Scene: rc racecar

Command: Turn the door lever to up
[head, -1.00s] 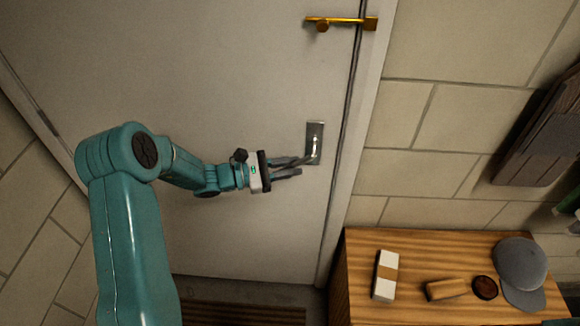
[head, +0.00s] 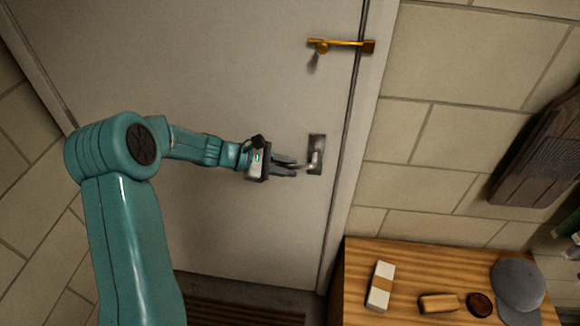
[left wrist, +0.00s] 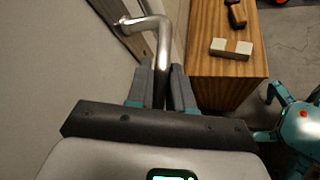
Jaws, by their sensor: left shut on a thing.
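The silver door lever (head: 312,163) sits on a dark metal plate (head: 317,142) near the right edge of the grey door (head: 220,80). It points left and slightly downward from its pivot. My left gripper (head: 294,167) comes from the left and is shut on the lever's free end. In the left wrist view the bent lever (left wrist: 163,45) runs from the door down between the two grey fingers of my left gripper (left wrist: 162,88). The fingers partly hide its end. My right gripper is not in view.
A brass latch (head: 345,44) is above the lever. A wooden cabinet (head: 400,260) stands right of the door, holding a white-and-tan block (head: 380,287), a brush-like block (head: 438,303), a round dark tin (head: 479,304) and a grey cap (head: 517,283). A dark mat (head: 240,312) lies below the door.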

